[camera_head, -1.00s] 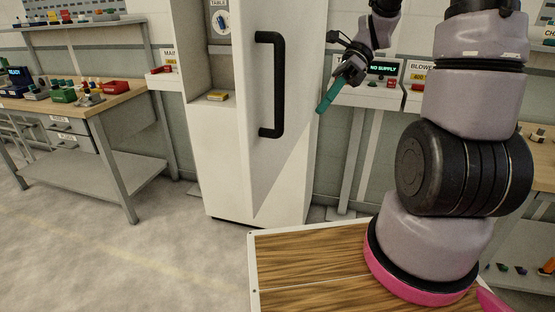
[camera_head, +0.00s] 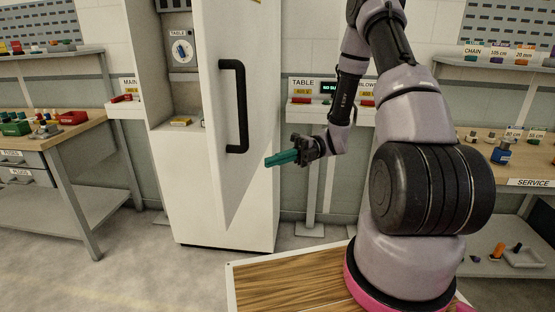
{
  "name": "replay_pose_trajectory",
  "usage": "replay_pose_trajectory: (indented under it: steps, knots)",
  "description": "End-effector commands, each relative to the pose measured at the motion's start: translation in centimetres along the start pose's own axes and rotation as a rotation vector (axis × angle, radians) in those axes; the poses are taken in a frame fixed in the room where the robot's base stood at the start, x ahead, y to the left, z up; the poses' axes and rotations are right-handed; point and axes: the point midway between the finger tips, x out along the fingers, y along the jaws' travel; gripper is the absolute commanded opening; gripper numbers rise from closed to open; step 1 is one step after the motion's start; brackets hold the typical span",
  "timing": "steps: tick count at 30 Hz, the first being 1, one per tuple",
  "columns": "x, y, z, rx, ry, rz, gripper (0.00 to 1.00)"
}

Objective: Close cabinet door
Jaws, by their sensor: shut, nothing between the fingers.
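The tall white cabinet (camera_head: 218,234) stands left of centre. Its door (camera_head: 258,95) is partly open, swung out toward me, hinged on the right side as far as I can see. A black vertical bar handle (camera_head: 239,108) is on the door's face. Inside the opening at the left are a panel labelled TABLE (camera_head: 181,50) and a small yellow item (camera_head: 181,121) on a ledge. My gripper (camera_head: 268,161) is shut and empty, its teal fingers pointing left.
A workbench (camera_head: 70,140) with coloured parts stands at the left. Behind my gripper is a wall box labelled TABLE (camera_head: 303,86). A service bench (camera_head: 520,183) stands at the right. The floor in front of the cabinet is clear.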

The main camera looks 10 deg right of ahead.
Motion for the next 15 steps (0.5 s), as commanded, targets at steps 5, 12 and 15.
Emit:
replay_pose_trajectory:
  steps: [5, 12, 15]
  knots:
    - [4.1, 0.1, -0.1, 0.0, 0.005, 0.0, 0.0]
    - [7.4, 0.0, 1.6, -0.004, 0.004, -0.002, 0.0]
    - [8.0, 0.0, 2.3, -0.003, 0.002, -0.002, 0.0]
